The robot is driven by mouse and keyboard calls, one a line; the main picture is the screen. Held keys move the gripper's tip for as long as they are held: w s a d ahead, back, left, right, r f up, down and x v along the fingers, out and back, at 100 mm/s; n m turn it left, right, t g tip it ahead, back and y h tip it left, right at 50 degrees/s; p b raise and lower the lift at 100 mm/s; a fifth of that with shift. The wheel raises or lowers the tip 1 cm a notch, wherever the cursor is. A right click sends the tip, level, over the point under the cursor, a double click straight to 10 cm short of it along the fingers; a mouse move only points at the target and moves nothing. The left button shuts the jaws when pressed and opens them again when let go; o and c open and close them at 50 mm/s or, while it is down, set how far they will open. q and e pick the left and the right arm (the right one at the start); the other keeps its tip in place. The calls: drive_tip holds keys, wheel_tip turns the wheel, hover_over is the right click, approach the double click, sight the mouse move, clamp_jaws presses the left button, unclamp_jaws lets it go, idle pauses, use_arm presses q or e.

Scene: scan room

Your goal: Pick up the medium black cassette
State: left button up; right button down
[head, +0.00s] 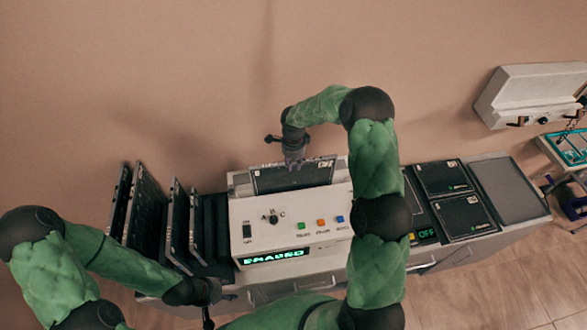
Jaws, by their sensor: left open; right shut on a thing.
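A black cassette (318,175) with a pale edge stands in the back of a white machine (290,215), its lower part hidden by the housing. My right gripper (293,162) reaches over from behind and is shut on the cassette's top edge. Several more black cassettes (150,205) of differing sizes stand upright in a rack left of the machine. My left gripper (217,306) is open and empty, low in front of the rack and the machine. I cannot tell for sure which cassette is the medium one.
The machine's green display (272,257) reads "ERASED". Two black cassettes, one farther back (443,178) and one nearer (463,216), lie flat on the counter at right, beside a bare grey panel (510,190). A white wall unit (530,92) hangs at far right.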

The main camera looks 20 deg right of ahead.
wheel_tip(320, 180, up, 17)
drive_tip(key=b, duration=0.3)
drive_tip(key=shift+w, duration=0.1)
wheel_tip(320, 180, up, 9)
drive_tip(key=p, duration=0.5)
drive_tip(key=shift+p, duration=0.35)
idle(0.7)
drive_tip(key=shift+f, duration=0.15)
